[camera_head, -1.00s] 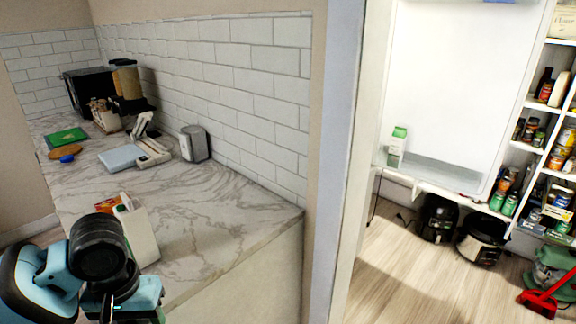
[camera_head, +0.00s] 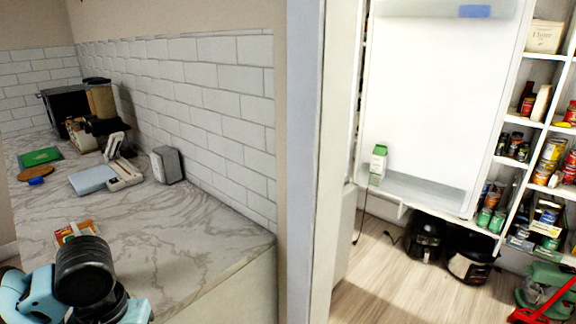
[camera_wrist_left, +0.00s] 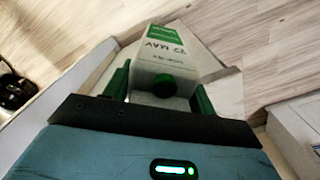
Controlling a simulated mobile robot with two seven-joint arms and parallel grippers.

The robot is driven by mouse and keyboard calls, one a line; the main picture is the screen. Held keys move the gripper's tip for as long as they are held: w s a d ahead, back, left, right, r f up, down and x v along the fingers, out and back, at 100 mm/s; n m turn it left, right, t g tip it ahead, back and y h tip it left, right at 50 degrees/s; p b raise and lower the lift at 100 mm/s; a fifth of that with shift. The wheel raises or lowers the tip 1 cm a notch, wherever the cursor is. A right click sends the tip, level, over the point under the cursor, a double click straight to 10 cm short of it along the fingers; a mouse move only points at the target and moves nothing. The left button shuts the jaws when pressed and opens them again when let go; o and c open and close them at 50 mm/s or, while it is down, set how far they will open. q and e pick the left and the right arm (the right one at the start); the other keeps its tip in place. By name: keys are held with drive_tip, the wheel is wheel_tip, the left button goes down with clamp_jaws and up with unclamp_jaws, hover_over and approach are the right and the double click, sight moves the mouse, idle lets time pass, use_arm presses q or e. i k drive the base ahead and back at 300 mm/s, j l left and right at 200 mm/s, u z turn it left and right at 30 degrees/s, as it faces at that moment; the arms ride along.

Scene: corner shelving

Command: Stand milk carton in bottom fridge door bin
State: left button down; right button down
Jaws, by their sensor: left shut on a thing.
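My left gripper (camera_wrist_left: 162,92) is shut on a white milk carton (camera_wrist_left: 160,62) with green panels and a dark green cap, one finger on each side. The cap end faces the wrist camera. The white fridge door (camera_head: 440,95) stands open at the right. Its bottom bin (camera_head: 425,193) is a pale, clear tray, and another white and green carton (camera_head: 378,165) stands upright at its left end. My right gripper is not in view.
A marble counter (camera_head: 165,225) fills the left, with a scale-like device (camera_head: 122,178), a grey box (camera_head: 167,165) and a small orange-topped item (camera_head: 75,232) near my arm. A wall edge (camera_head: 305,160) separates counter and fridge. Black appliances (camera_head: 468,255) sit on the floor below the door.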

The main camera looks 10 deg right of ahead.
sight(406, 193)
drive_tip(key=i+l, duration=0.15)
drive_tip(key=l, duration=0.4)
drive_tip(key=i+l, duration=0.2)
drive_tip(key=l, duration=0.35)
drive_tip(key=i+l, duration=0.15)
drive_tip(key=l, duration=0.35)
drive_tip(key=i+l, duration=0.2)
drive_tip(key=l, duration=0.35)
drive_tip(key=i+l+u, duration=0.1)
drive_tip(key=l, duration=0.45)
drive_tip(key=i+l, duration=0.2)
drive_tip(key=l, duration=0.35)
drive_tip(key=i+l, duration=0.15)
drive_tip(key=l, duration=0.4)
drive_tip(key=i+l, duration=0.15)
drive_tip(key=l, duration=0.4)
